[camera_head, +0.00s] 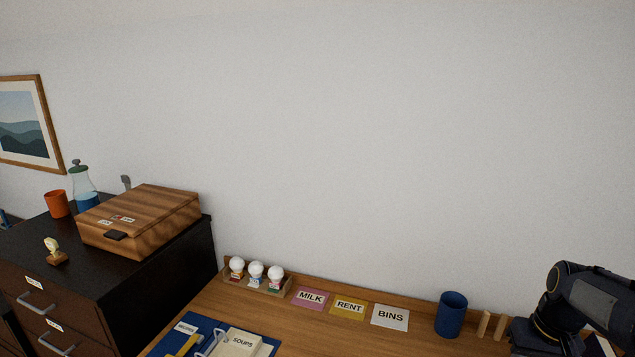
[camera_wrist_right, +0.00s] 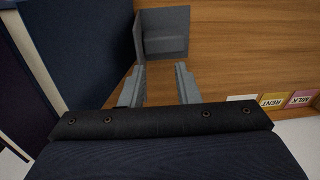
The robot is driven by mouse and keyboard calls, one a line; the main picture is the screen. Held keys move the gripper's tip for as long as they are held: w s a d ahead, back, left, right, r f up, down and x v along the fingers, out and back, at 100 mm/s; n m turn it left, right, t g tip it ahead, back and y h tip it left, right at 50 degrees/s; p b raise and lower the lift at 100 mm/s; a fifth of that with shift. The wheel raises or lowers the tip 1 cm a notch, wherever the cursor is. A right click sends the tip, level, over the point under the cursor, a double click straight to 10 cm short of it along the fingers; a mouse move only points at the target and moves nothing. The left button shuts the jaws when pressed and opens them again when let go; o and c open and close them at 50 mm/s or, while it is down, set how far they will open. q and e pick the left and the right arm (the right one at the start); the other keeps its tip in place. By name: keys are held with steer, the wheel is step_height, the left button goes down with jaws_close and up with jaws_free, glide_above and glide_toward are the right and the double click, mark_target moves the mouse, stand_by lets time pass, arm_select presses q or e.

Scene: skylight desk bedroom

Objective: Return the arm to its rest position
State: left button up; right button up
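My right arm (camera_head: 590,302) shows at the right edge of the head view, bent over the right end of the desk. Its gripper cannot be made out there. In the right wrist view my right gripper (camera_wrist_right: 161,84) has its two grey fingers apart, with only wooden surface visible between them. A grey, angular, open-faced object (camera_wrist_right: 165,35) lies just beyond the fingertips; I cannot tell whether they touch it. My left gripper is not in view.
The desk (camera_head: 215,310) holds a blue cup (camera_head: 451,314), MILK (camera_head: 311,299), RENT (camera_head: 348,309) and BINS (camera_head: 389,317) cards, and a bulb tray (camera_head: 284,291). A wooden box (camera_head: 160,215) stands on the dark cabinet (camera_head: 150,280) at left. A dark blue surface (camera_wrist_right: 85,50) fills the wrist view's left.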

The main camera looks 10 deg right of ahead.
steer(key=s+a+n+t+y, duration=0.1)
steer(key=s+a, duration=0.2)
steer(key=a, duration=0.6)
steer(key=s+a+r+n+t+y, duration=0.1)
steer(key=s+a+t, duration=0.1)
steer(key=a, duration=0.7)
steer(key=s+a+r+n+t+y+b, duration=0.1)
steer(key=s+a, duration=0.3)
steer(key=a, duration=0.5)
steer(key=shift+s+n+t, duration=0.15)
steer(key=shift+n+t, duration=0.25)
